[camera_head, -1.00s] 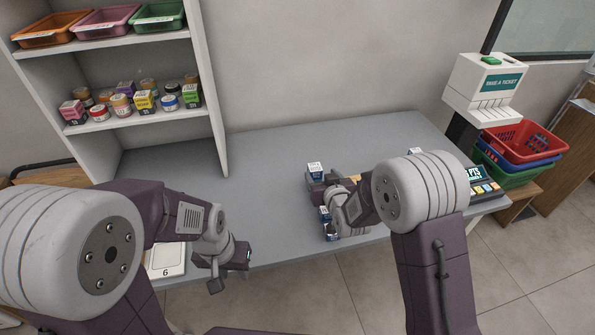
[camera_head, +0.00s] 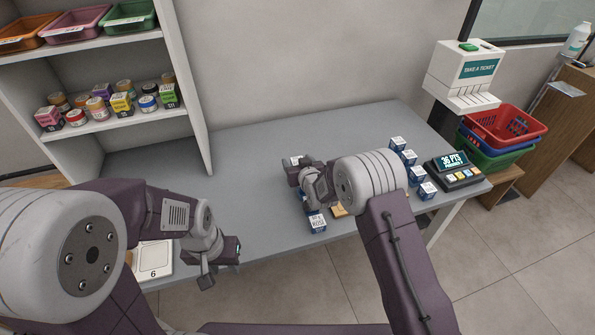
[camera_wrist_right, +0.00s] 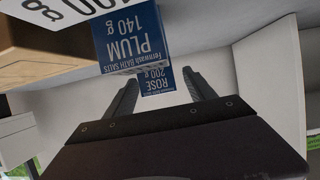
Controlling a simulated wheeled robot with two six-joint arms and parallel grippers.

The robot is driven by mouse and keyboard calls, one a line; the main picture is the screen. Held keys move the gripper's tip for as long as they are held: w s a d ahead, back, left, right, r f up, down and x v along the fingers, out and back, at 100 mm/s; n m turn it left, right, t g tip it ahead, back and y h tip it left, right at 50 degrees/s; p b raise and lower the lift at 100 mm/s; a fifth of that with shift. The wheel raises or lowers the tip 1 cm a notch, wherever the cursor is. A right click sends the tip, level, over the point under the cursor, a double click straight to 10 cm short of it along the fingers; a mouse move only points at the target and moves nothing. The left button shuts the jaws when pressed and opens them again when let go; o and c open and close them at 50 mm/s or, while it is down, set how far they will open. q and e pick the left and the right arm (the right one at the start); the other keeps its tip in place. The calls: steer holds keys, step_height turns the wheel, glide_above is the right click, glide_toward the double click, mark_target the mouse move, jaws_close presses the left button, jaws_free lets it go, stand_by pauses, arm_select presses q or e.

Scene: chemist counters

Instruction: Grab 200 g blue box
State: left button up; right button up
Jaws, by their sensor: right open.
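In the right wrist view, upside down, a blue and white box reads ROSE 200 g (camera_wrist_right: 157,80). It shows between the fingertips of my open right gripper (camera_wrist_right: 161,92), partly behind a nearer blue box reading PLUM 140 g (camera_wrist_right: 128,40). I cannot tell whether the fingers touch it. In the head view my right gripper (camera_head: 300,178) is low over the counter, largely hidden by its own wrist, with a blue and white box (camera_head: 296,160) just beyond it. My left gripper (camera_head: 219,268) is open and empty at the counter's front edge.
Another blue box (camera_head: 317,224) stands at the front edge of the counter (camera_head: 250,150). Several more stand in a row (camera_head: 409,157) at right, beside a card terminal (camera_head: 458,172). A wooden block (camera_wrist_right: 45,45) is close to my right wrist camera.

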steer(key=shift+s+d+r, duration=0.1)
steer(key=c, duration=0.3)
jaws_close()
